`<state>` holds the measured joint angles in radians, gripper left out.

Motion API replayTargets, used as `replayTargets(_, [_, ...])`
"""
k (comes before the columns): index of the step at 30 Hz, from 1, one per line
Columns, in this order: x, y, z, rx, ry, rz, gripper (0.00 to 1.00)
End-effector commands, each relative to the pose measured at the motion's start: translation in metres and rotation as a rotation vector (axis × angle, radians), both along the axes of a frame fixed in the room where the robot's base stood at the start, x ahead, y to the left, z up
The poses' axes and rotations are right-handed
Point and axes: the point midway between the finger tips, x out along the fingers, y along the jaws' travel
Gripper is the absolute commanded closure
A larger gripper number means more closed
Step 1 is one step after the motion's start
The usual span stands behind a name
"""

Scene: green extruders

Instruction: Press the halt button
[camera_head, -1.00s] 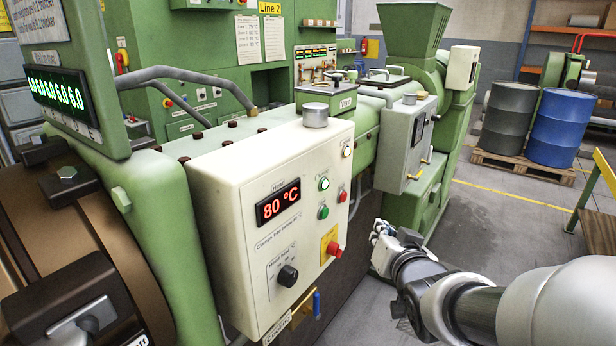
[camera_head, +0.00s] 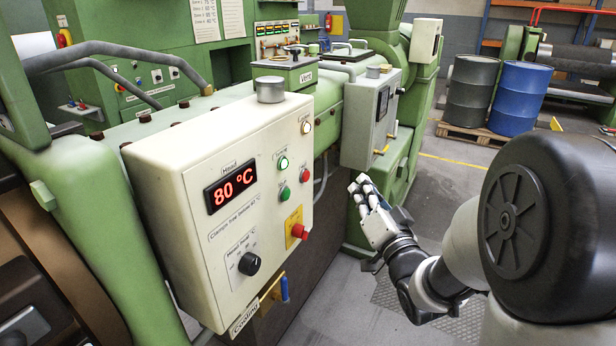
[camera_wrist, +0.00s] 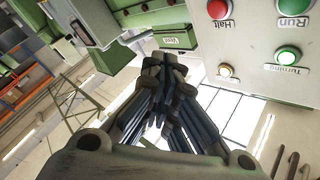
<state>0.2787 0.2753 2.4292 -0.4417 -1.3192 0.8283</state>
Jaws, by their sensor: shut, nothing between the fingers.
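My gripper (camera_head: 362,187) is shut and empty, to the right of the box and apart from the button. In the wrist view its closed fingertips (camera_wrist: 165,66) lie below and left of the halt button, not touching it.
The green Run button (camera_head: 285,194) is beside the halt button. A larger red knob (camera_head: 299,231) on a yellow plate is below. Lights (camera_head: 283,163) sit above. A grey box (camera_head: 362,130) stands beyond.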

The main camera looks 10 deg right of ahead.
Motion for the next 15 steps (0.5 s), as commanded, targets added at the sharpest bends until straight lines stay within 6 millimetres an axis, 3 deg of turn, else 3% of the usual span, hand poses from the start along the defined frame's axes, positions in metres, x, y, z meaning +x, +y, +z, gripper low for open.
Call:
replayTargets(5, [0.006, 0.008, 0.0, 0.0, 0.001, 0.002, 1.0])
replayTargets(15, [0.033, 0.047, 0.001, -0.001, 0.001, 0.003, 1.0])
